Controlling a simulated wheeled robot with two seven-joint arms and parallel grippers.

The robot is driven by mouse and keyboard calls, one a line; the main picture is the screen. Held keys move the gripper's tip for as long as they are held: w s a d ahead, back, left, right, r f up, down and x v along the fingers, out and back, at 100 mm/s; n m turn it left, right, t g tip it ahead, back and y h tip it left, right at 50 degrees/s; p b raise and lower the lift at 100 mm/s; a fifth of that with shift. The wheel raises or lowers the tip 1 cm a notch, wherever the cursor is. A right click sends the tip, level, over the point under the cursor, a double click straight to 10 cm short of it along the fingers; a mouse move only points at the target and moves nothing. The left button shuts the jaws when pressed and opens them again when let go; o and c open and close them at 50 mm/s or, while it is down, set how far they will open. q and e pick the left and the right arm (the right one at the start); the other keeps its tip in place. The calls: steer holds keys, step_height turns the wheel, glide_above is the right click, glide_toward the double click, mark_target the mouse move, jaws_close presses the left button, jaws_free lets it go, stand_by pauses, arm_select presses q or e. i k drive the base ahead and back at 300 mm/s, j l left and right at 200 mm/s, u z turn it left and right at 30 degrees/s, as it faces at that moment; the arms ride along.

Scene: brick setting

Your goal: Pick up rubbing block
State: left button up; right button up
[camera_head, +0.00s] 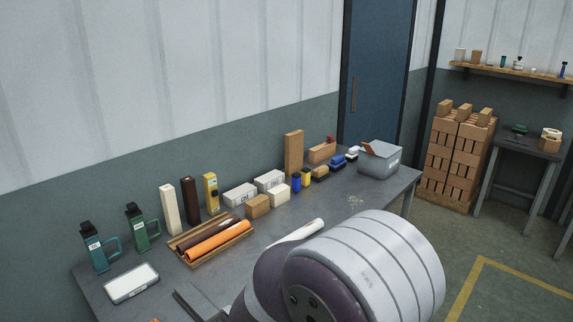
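No item is clearly marked as the rubbing block. Small blocks stand in a row toward the back right of the grey table (330,197): a tan and dark block (320,173), a blue and dark block (337,161) and a whitish one (352,154). Any of these could be it; they are too small to tell. A large white and purple link of my arm fills the bottom middle and right, well in front of them. A dark grey angled part shows at the bottom edge left of it; I cannot tell if it is a gripper. No gripper fingertips are clearly visible.
A wooden tray (177,246) holds brown and orange rolls. A brick stack (450,165) stands beyond. Bare tabletop shows right of centre.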

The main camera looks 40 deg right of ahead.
mark_target(321, 173)
steer(key=i+l+u, duration=0.1)
steer(key=l, duration=1.15)
steer(key=i+l+u, duration=0.1)
steer(key=l, duration=1.2)
steer(key=i+l+u, duration=0.1)
steer(key=l, duration=1.2)
steer(key=i+l+u, duration=0.25)
steer(key=l, duration=0.2)
steer(key=l+u, duration=0.25)
steer(key=l, duration=0.2)
steer(key=i+l+u, duration=0.25)
steer(key=l, duration=0.3)
steer(key=l+u, duration=0.25)
steer(key=l, duration=0.25)
steer(key=k, duration=0.05)
